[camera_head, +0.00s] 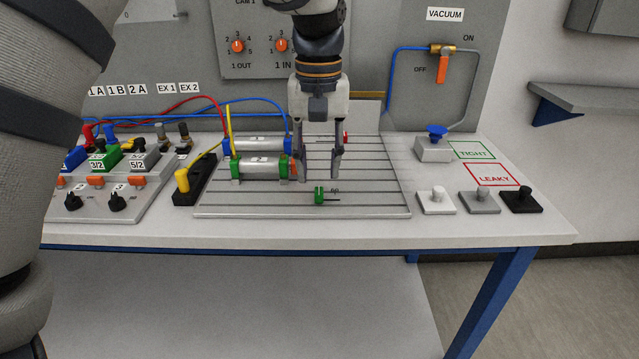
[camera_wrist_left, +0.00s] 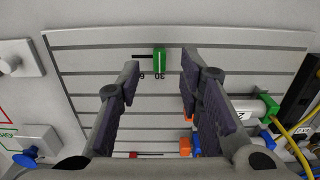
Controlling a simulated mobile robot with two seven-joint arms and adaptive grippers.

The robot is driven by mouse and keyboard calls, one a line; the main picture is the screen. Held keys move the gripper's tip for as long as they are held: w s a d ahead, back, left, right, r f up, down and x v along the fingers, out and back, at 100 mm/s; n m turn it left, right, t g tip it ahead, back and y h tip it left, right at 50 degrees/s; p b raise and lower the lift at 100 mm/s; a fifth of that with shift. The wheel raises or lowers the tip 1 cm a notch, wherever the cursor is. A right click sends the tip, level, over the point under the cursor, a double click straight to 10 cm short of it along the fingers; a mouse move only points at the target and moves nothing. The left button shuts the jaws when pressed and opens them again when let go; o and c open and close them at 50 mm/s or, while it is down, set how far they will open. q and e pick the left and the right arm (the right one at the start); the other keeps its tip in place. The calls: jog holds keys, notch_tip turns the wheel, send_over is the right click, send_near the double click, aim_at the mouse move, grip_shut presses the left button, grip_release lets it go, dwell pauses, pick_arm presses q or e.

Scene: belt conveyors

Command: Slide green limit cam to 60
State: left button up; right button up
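The green limit cam (camera_head: 319,196) is a small upright block on the slotted grey plate (camera_head: 375,207), near its front edge. In the left wrist view the cam (camera_wrist_left: 159,61) is beside the 30 mark, at one end of a short dark line. The other mark, which looks like 60, lies toward the line's other end, to the right of the cam in the head view. My left gripper (camera_head: 319,178) points down above the plate, just behind the cam. Its fingers (camera_wrist_left: 155,80) are open with nothing between them. My right gripper is not in view.
Two cylinders (camera_head: 258,168) with green and blue ends lie left of the gripper; an orange piece shows close to the left finger. A red-tipped part (camera_head: 346,137) is behind. A blue-topped knob (camera_head: 436,133) and several knob blocks stand right. The plate's right side is clear.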

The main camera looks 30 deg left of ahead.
aim_at(319, 193)
pick_arm(q)
notch_tip(319, 193, down, 5)
jog(key=shift+w+f, duration=0.1)
jog(key=shift+f, duration=0.05)
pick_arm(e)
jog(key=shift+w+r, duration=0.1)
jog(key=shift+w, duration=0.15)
pick_arm(q)
jog(key=shift+c, duration=0.3)
